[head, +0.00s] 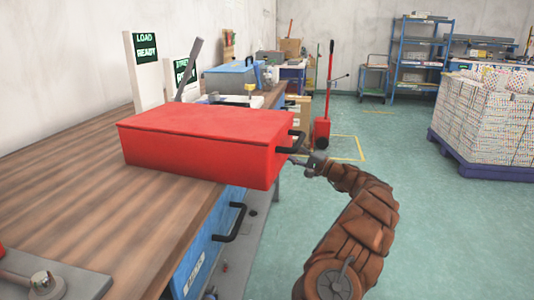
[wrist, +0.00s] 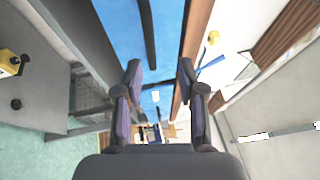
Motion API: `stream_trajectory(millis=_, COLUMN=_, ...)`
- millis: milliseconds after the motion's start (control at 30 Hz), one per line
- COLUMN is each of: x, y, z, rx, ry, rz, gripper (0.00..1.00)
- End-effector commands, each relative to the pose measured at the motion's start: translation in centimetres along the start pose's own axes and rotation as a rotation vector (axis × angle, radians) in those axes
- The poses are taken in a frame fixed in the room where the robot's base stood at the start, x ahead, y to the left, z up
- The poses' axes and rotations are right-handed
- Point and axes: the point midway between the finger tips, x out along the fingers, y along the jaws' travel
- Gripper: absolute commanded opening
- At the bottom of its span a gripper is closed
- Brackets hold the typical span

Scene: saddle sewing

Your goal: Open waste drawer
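A blue drawer front (head: 213,240) with a black bar handle (head: 232,222) and a pale label is under the wooden bench; I cannot read the label surely. A red box (head: 195,152) stands on the bench, with a black handle (head: 291,146) at its right end. I cannot tell which is the waste drawer. My gripper (head: 305,158) is just right of the red box, near that handle. In the wrist view my gripper (wrist: 162,90) is open, with nothing visibly held between its fingers. A blue panel (wrist: 167,45) with a dark bar (wrist: 148,40) shows beyond them.
The wooden bench (head: 75,190) runs along the left wall. A metal fixture (head: 45,285) is at its near end. A red pallet-jack-like tool (head: 323,130) stands behind my gripper. Stacked cartons (head: 485,115) rest on a blue pallet at right. The green floor between is clear.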

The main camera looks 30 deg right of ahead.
Motion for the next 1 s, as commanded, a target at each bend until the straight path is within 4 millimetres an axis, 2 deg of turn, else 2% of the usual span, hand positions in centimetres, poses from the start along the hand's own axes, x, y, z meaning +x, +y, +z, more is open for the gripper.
stream_trajectory(millis=33, x=0.2, y=1.0, z=-0.2, rx=0.001, ry=0.000, rz=0.007, gripper=0.39)
stream_trajectory(millis=67, x=0.3, y=1.0, z=-0.2, rx=0.001, ry=0.001, rz=0.007, gripper=0.39)
stream_trajectory(millis=167, x=1.0, y=1.2, z=-0.4, rx=0.001, ry=0.003, rz=0.010, gripper=0.39)
stream_trajectory(millis=500, x=5.9, y=1.4, z=-0.4, rx=0.001, ry=0.000, rz=0.012, gripper=0.39)
stream_trajectory(millis=633, x=7.2, y=1.4, z=-0.4, rx=0.000, ry=0.003, rz=0.013, gripper=0.39)
stream_trajectory(millis=800, x=8.1, y=1.3, z=-0.4, rx=0.003, ry=0.003, rz=0.011, gripper=0.39)
stream_trajectory(millis=1000, x=8.2, y=1.3, z=-0.4, rx=0.003, ry=0.002, rz=0.010, gripper=0.39)
